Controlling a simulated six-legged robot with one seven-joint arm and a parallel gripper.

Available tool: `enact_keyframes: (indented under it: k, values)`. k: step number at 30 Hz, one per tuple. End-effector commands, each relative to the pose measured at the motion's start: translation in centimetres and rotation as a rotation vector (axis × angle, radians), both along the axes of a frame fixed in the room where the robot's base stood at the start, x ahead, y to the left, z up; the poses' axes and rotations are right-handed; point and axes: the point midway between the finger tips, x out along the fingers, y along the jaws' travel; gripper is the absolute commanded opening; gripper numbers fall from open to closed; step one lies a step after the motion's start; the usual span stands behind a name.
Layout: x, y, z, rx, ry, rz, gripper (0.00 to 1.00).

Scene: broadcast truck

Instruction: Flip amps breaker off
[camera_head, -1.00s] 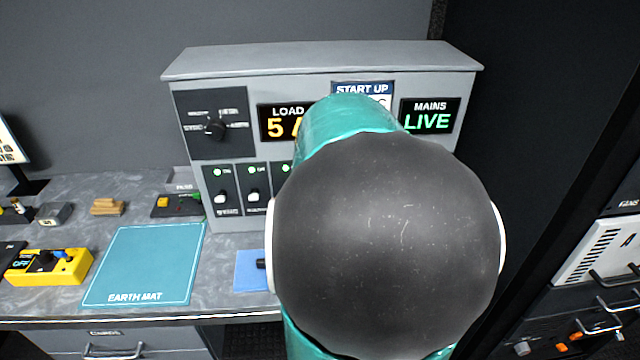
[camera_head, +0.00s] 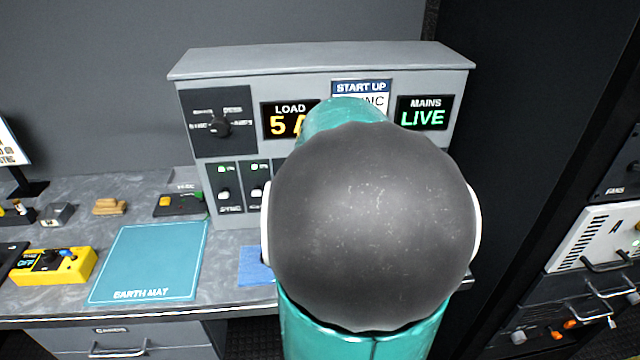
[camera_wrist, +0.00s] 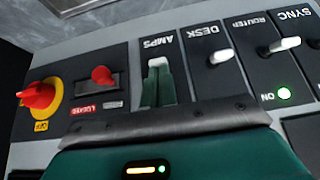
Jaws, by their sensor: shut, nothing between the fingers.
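The AMPS breaker (camera_wrist: 164,45) is a dark plate with white lettering in the wrist view, seen upside down. My gripper (camera_wrist: 158,75) is shut, its green fingers together over the plate's toggle area. A pale piece shows at the fingertips; I cannot tell whether it is the toggle or whether they touch. The breaker's lamp is hidden behind my gripper. In the head view my arm covers this breaker.
Beside it in the wrist view are the DESK breaker (camera_wrist: 219,57), the ROUTER breaker (camera_wrist: 285,45) and a red rotary switch (camera_wrist: 40,96) on yellow.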

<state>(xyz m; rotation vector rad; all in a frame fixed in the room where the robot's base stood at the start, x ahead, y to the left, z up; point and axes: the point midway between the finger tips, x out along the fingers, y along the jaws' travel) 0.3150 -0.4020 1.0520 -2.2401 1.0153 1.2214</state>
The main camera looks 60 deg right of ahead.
Motion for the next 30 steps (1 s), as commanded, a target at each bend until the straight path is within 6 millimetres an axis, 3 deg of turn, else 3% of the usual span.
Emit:
enact_keyframes:
  k: [11,30]
  values:
    - [-0.5,0.0,-1.4,0.001,0.000,0.001,0.00]
    - [-0.5,0.0,0.1,-0.001,0.000,0.001,0.00]
